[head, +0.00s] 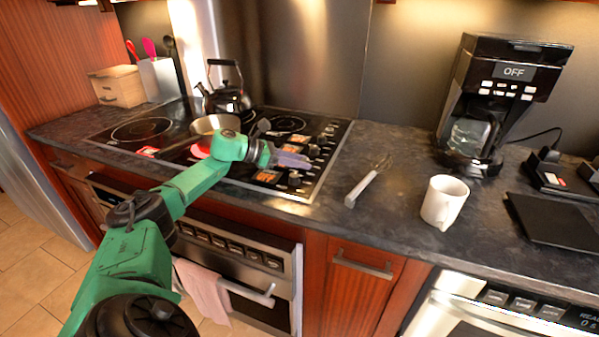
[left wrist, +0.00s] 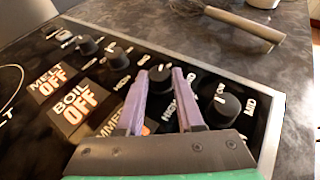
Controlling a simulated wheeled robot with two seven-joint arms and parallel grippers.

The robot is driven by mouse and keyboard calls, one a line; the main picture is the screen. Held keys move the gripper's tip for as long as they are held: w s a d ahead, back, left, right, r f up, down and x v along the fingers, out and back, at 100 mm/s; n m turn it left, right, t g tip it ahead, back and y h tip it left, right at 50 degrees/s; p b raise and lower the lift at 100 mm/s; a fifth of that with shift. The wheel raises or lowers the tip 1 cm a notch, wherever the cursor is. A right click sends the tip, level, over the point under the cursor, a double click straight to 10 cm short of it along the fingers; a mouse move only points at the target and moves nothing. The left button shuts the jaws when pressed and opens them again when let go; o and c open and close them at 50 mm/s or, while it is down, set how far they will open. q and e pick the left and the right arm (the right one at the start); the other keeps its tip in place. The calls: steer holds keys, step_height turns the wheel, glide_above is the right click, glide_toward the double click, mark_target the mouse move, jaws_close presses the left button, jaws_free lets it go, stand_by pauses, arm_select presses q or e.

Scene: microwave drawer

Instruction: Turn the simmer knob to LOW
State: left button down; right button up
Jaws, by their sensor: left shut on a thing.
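The simmer knob (left wrist: 160,78) is a black round knob on the stove's control strip. In the left wrist view it sits between the two purple fingertips of my left gripper (left wrist: 160,74), which is shut on it. The orange simmer display (left wrist: 118,120) is partly hidden behind the fingers, so its setting cannot be read. In the head view my left gripper (head: 300,160) is over the right side of the black cooktop (head: 333,140). The knob's pointer position is hard to tell. My right gripper is not in view.
Other black knobs stand close by, one on the right (left wrist: 225,105) and one on the left (left wrist: 120,57). The melt display (left wrist: 50,80) and boil display (left wrist: 72,104) read OFF. A pan (head: 213,124), kettle (head: 226,98), whisk (head: 367,184) and mug (head: 443,202) are around.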

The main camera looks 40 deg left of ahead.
arm_select(q)
steer(key=shift+w+r, duration=0.1)
steer(key=shift+r, duration=0.1)
stand_by(0.3)
steer(key=c, duration=0.5)
jaws_free()
steer(key=shift+c, duration=0.2)
steer(key=shift+f, duration=0.1)
steer(key=b+v, duration=0.3)
steer(key=v, duration=0.4)
steer(key=shift+a+f, duration=0.1)
steer(key=shift+f, duration=0.05)
steer(key=shift+s+r, duration=0.2)
steer(key=shift+s, duration=0.05)
steer(key=shift+w, duration=0.1)
